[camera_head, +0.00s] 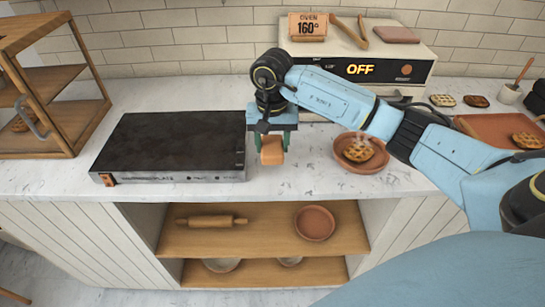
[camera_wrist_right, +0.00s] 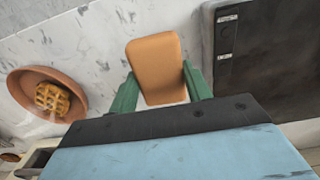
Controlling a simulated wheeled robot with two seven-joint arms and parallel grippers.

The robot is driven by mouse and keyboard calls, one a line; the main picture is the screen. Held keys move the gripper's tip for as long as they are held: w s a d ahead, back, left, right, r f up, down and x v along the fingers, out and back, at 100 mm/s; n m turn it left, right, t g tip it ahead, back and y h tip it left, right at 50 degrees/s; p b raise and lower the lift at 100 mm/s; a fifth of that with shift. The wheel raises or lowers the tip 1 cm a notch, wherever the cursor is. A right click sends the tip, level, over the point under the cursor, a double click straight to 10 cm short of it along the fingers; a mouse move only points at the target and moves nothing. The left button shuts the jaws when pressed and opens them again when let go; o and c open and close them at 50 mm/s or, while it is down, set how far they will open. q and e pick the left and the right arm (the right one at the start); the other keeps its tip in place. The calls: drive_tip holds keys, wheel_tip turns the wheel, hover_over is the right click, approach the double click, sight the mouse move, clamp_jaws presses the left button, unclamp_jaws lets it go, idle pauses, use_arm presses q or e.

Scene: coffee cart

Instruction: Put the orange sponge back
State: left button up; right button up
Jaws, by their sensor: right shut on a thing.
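The orange sponge (camera_head: 272,151) is held between the fingers of my right gripper (camera_head: 271,143), over the marble counter just right of the dark griddle. The sponge also shows in the right wrist view (camera_wrist_right: 157,66), between the two green fingers of the right gripper (camera_wrist_right: 161,92). The right gripper is shut on it. I cannot tell how far the sponge is above the counter. My left gripper is not in view.
The dark griddle (camera_head: 170,140) stands left of the sponge. A terracotta plate (camera_head: 345,164) with a waffle (camera_head: 358,151) is to the right. A wooden rack (camera_head: 70,112) is far left. An oven box (camera_head: 420,52) stands behind. The marble counter's front strip (camera_head: 260,180) is bare.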

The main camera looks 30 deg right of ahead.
sight(272, 144)
drive_tip(key=shift+f, duration=2.25)
drive_tip(key=shift+f, duration=0.2)
drive_tip(key=o, duration=1)
drive_tip(key=shift+o, duration=0.2)
drive_tip(key=shift+r, duration=0.1)
wheel_tip(272, 144, up, 12)
drive_tip(key=shift+r, duration=0.15)
